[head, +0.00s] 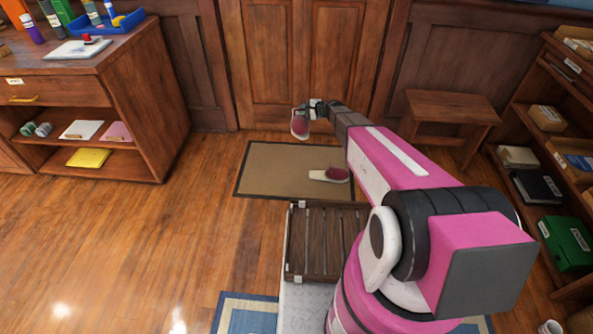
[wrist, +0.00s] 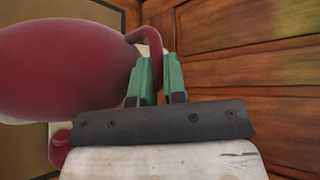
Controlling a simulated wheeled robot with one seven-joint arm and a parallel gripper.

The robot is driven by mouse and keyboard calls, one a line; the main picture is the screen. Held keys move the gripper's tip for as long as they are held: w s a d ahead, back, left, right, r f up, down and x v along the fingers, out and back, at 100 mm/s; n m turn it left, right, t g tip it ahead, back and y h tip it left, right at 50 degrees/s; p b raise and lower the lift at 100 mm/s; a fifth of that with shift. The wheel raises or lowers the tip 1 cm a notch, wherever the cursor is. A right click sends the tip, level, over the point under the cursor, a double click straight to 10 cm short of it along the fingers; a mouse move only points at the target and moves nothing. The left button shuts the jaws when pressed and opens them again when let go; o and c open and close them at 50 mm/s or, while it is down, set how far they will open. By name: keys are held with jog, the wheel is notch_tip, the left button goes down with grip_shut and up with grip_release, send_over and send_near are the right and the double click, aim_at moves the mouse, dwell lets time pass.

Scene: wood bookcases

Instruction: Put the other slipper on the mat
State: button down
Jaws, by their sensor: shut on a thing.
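A slipper (head: 299,125) with a maroon part and a pale edge hangs from my gripper (head: 317,104). It is in the air, over or near the mat's far edge in the head view. In the wrist view, the green fingers (wrist: 158,80) are shut on the edge of this slipper (wrist: 65,70), which fills the upper left. The brown mat (head: 262,172) with a dark border lies before the door. The first slipper (head: 322,175), cream and maroon, lies on the mat's right part, partly beside my arm. My arm hides the mat's right end.
A wooden door (head: 305,50) stands behind the mat. A stool (head: 450,105) and a bookcase (head: 530,150) are at the right. A cabinet (head: 140,120) with shelves is at the left. The mat's left half is clear, as is the floor left of it.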

jog(key=s+a+f+n+g+y, duration=0.1)
jog(key=s+a+f, duration=0.3)
jog(key=f, duration=1)
jog(key=s+a+f+n+g, duration=0.25)
jog(key=s+f, duration=0.35)
jog(key=f, duration=0.7)
jog(key=shift+m+t, duration=0.35)
jog(key=shift+m, duration=0.1)
jog(key=shift+w+d+f, duration=1.1)
jog(key=shift+w+f, duration=0.55)
jog(key=shift+f, duration=0.2)
jog(key=shift+w+d+f, duration=1.1)
jog(key=shift+w+f, duration=0.5)
jog(key=shift+f, duration=0.25)
jog(key=shift+w+d+f, duration=1.1)
jog(key=shift+w+f, duration=0.55)
jog(key=shift+f, duration=0.2)
jog(key=c, duration=1.2)
grip_release()
jog(key=shift+s, duration=0.1)
